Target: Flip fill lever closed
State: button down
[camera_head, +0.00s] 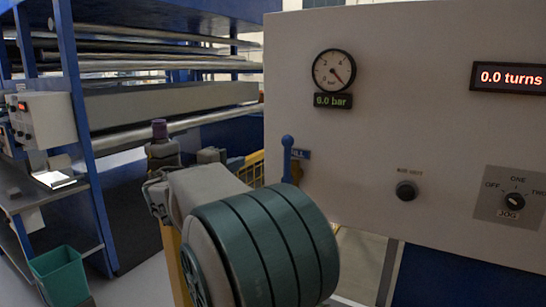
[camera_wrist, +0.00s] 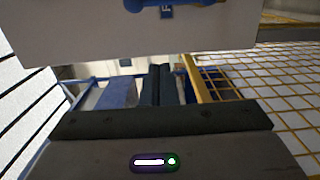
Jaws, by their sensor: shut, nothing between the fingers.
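In that view the fingertips are below the lever and the panel's edge, apart from both. In the head view I cannot make out the fingers clearly near my arm.
The pale panel (camera_head: 400,100) carries a gauge (camera_head: 333,70) with a 6.0 bar readout (camera_head: 333,101), a 0.0 turns display (camera_head: 510,77), a black knob (camera_head: 406,191) and a selector (camera_head: 514,201). Yellow mesh (camera_wrist: 285,80) is at the right. A blue roller rack (camera_head: 75,90) stands left.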

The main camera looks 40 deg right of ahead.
aim_at(287, 161)
jog(key=d+p, duration=0.4)
jog(key=d, duration=0.7)
jog(key=shift+d, duration=0.35)
jog(key=shift+a+f+b, duration=0.1)
jog(key=shift+f+b, duration=0.05)
jog(key=shift+b, duration=0.3)
